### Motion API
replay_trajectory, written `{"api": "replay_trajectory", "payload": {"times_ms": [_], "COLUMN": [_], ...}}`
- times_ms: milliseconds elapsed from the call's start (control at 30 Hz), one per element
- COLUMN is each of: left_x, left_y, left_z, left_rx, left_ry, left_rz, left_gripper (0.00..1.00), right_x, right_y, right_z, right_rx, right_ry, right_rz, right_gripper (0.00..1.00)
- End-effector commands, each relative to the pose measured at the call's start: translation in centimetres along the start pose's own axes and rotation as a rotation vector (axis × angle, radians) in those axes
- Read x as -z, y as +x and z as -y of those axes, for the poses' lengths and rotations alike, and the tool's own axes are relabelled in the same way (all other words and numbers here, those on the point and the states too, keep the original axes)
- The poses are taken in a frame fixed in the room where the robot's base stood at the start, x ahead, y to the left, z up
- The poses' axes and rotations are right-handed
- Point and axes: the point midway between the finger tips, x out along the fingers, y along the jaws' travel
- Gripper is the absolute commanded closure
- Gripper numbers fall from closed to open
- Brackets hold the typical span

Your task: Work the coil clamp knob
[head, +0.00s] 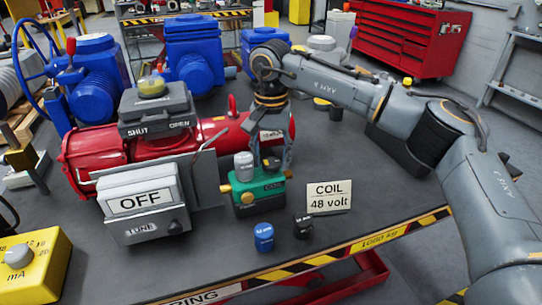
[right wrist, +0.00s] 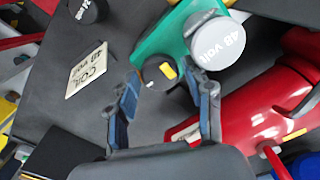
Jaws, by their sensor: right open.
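The green coil block (head: 258,192) stands on the dark bench in front of the red actuator (head: 150,150). A grey coil (head: 243,166) sits on its top and reads "48 volt" in the right wrist view (right wrist: 217,40). Beside that coil, the dark clamp knob (right wrist: 156,73) with a yellow mark shows on the green block. My right gripper (head: 270,158) reaches down over the block. In the right wrist view its open fingertips (right wrist: 165,76) stand on either side of the knob; I cannot tell whether they touch it. My left gripper is not in view.
A blue coil (head: 263,237) and a black coil (head: 303,226) stand in front of the block. A "COIL 48 volt" card (head: 329,197) stands to the right. A grey box reading OFF (head: 142,207) stands close on the left. The bench front edge has hazard tape.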

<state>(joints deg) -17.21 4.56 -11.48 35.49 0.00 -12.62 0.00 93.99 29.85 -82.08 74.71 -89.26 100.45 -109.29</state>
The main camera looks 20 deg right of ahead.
Motion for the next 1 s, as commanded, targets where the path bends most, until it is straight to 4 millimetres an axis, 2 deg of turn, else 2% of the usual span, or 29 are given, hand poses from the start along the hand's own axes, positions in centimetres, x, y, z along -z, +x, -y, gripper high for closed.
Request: {"api": "replay_trajectory", "payload": {"times_ms": [167,367,400,733,1000], "left_x": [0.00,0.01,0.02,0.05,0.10], "left_y": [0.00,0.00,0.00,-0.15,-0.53], "left_z": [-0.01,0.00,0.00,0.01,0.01], "left_rx": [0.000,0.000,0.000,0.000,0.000], "left_ry": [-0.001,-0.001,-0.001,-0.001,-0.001], "left_rz": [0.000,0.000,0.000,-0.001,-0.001], "left_gripper": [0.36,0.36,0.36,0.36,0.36], "right_x": [0.01,0.01,0.01,0.02,0.03], "right_y": [0.01,0.00,-0.01,-0.06,-0.10], "right_z": [-0.01,-0.01,-0.01,0.00,0.00], "right_rx": [0.000,0.000,0.000,0.000,0.000], "right_ry": [0.000,0.000,0.000,0.050,0.226], "right_rz": [0.000,0.000,0.000,0.000,0.001], "right_gripper": [0.49,0.88,0.90,0.90,0.90]}}
